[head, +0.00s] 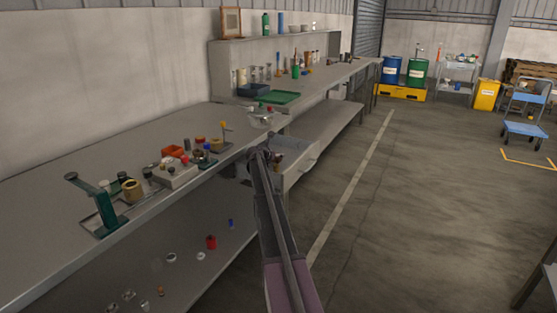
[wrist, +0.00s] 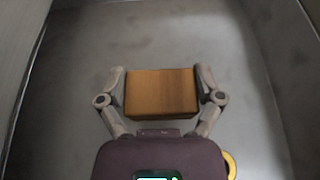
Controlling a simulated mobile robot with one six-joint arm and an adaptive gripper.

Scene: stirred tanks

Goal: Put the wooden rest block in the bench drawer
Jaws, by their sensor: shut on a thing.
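The wooden rest block (wrist: 161,93) is a plain orange-brown block. My gripper (wrist: 161,92) is shut on it, with one finger against each end. In the wrist view the block is over a grey floor between grey side walls, which looks like the inside of the bench drawer (wrist: 170,40). I cannot tell whether the block touches that floor. In the head view the bench drawer (head: 302,166) is pulled out from under the bench, and my arm reaches to it. My arm largely hides the gripper and block there.
A yellow ring-shaped thing (wrist: 231,165) shows partly at the lower right of the wrist view. The bench top (head: 60,180) above bears a green press (head: 102,208), several small parts and a glass bowl (head: 261,120). The floor aisle to the right is clear.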

